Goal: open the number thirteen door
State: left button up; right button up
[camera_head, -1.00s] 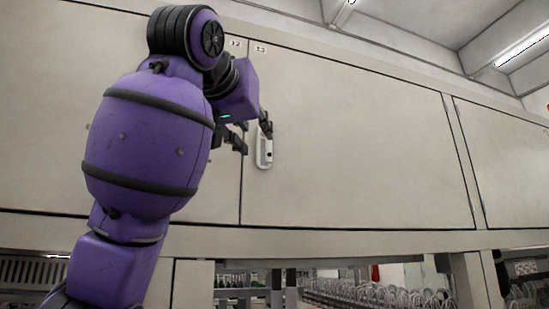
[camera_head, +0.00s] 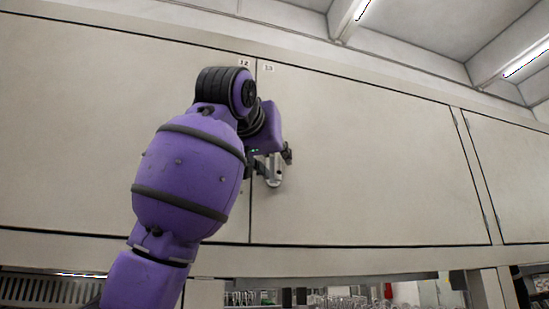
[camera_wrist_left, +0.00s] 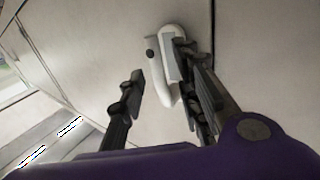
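The number thirteen door (camera_head: 370,160) is a large beige panel, closed, with its small "13" label (camera_head: 268,69) at the upper left corner. Its pale handle (camera_head: 274,181) is near the left edge and partly hidden by my gripper. In the left wrist view the handle (camera_wrist_left: 158,80) is white, with a dark round spot near its top. My left gripper (camera_head: 270,163) is at the handle. In the left wrist view its fingers (camera_wrist_left: 162,93) are apart, with the handle's lever between them. The right finger overlaps the handle; I cannot tell whether it touches. My right gripper is not in view.
The number twelve door (camera_head: 80,130) is a closed panel to the left, flush with this one. Another closed panel (camera_head: 515,180) is at the right. A beige beam (camera_head: 350,258) runs below the doors, with racks partly visible beneath.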

pick_arm(q)
grip_shut()
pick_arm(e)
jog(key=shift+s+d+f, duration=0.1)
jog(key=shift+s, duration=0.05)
pick_arm(q)
jog(key=shift+s+r, duration=0.1)
jog(key=shift+r, duration=0.05)
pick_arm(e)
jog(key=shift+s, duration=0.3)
